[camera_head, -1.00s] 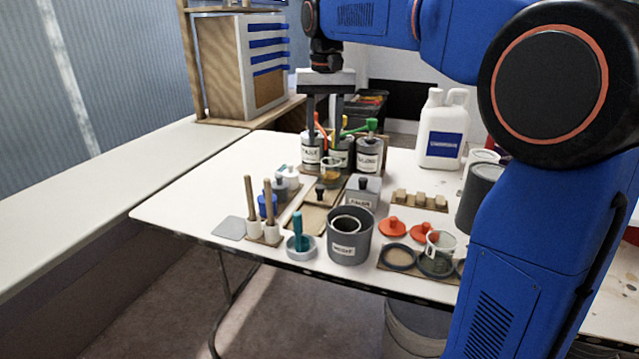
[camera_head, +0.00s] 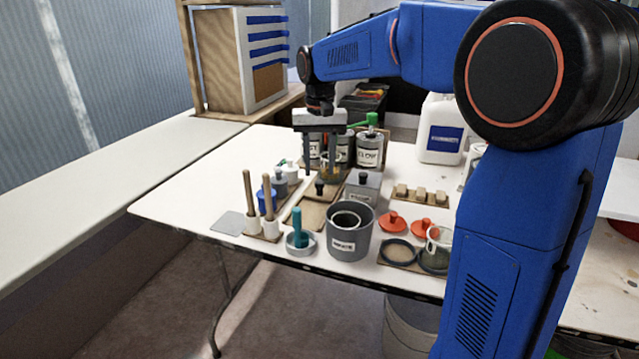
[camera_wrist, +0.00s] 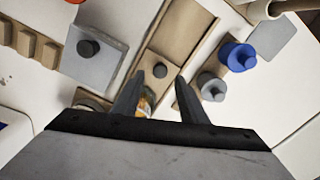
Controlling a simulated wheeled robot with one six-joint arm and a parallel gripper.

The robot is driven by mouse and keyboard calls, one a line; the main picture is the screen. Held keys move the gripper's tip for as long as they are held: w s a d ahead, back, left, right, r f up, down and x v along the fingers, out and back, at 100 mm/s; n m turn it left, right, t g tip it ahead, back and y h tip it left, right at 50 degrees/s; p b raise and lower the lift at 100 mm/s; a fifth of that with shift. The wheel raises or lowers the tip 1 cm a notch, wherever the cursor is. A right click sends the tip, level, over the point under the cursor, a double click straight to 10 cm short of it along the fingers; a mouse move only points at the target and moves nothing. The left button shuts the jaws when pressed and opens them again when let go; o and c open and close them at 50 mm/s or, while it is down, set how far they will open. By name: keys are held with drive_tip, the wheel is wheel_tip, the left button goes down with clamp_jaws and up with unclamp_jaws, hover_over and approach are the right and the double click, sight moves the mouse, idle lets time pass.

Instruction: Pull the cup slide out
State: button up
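The cup slide (camera_head: 312,214) is a tan tray in a narrow track on the white table, with a small dark knob (camera_head: 320,187) on it. An amber-filled clear cup (camera_head: 331,174) stands just behind the knob. My gripper (camera_head: 321,168) is open and empty, pointing down over the knob end of the slide. In the wrist view the knob (camera_wrist: 160,70) shows between the fingertips, and the cup (camera_wrist: 145,103) is partly hidden behind the left finger. I cannot tell whether the fingertips are down to knob height.
A grey lidded box (camera_head: 362,188) stands close to the right of the slide. Small blue (camera_head: 266,200) and grey pots and upright wooden handles stand to the left. A dark grey pot (camera_head: 350,238) is in front, right of the slide. Labelled canisters (camera_head: 369,150) stand behind.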

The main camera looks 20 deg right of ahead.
sight(320, 181)
drive_tip(key=shift+f, duration=2.9)
